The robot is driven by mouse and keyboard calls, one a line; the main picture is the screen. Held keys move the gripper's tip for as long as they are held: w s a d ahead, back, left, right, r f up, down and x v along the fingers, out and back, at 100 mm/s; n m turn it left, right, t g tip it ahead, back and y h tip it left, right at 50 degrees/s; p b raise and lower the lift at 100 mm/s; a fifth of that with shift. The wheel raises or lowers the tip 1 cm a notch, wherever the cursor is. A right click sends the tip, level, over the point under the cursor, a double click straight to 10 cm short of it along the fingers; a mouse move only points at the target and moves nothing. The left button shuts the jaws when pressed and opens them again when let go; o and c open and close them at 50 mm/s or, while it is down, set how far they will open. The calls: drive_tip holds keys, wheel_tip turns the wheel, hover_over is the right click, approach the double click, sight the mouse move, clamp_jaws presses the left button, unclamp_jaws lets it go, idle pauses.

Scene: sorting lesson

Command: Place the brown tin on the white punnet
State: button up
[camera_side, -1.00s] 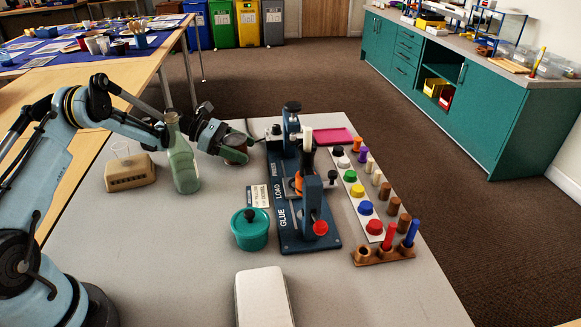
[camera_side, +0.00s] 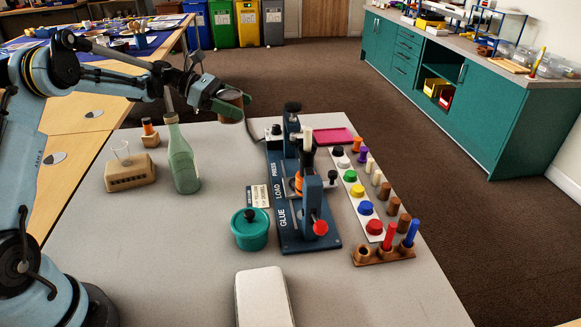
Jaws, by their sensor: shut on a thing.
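My gripper (camera_side: 232,107) is shut on the brown tin (camera_side: 230,96) and holds it in the air above the back of the grey table, left of the blue press. The fingers cover part of the tin. No open white punnet shows clearly. A long white object with rounded corners (camera_side: 262,298) lies at the table's front edge, cut off by the frame; I cannot tell whether it is the punnet. My gripper is far behind it.
A green bottle (camera_side: 182,160) stands below and left of my gripper, beside a tan block with a glass (camera_side: 129,177). The blue press (camera_side: 298,215) stands mid-table, with a teal lidded pot (camera_side: 249,232) at its left. Coloured pegs (camera_side: 365,208) line the right. The front left table is clear.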

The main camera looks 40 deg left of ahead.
wheel_tip(320, 180, up, 14)
drive_tip(key=s+d+r+m+g+h, duration=0.15)
drive_tip(key=s+d, duration=0.25)
drive_tip(key=d, duration=0.5)
drive_tip(key=s+d+r+m+g, duration=0.1)
drive_tip(key=s+d+m+g, duration=0.2)
drive_tip(key=d, duration=0.7)
drive_tip(key=s+d+r+m+g, duration=0.1)
drive_tip(key=s+d+g, duration=0.1)
drive_tip(key=s+d, duration=0.5)
drive_tip(key=s+d+f+m+g+y, duration=0.1)
drive_tip(key=s+d+m+g, duration=0.1)
drive_tip(key=s+d, duration=0.5)
drive_tip(key=s+d+f+m+g, duration=0.1)
drive_tip(key=s+d+m+g, duration=0.15)
drive_tip(key=s, duration=0.85)
drive_tip(key=s+d+f+m+g+y, duration=0.1)
drive_tip(key=s+d+f+m+g, duration=0.3)
drive_tip(key=s, duration=0.6)
drive_tip(key=n+t, duration=0.1)
drive_tip(key=n, duration=0.1)
hover_over(287, 321)
wheel_tip(287, 321, down, 15)
drive_tip(key=shift+f, duration=2.2)
drive_tip(key=shift+f, duration=0.1)
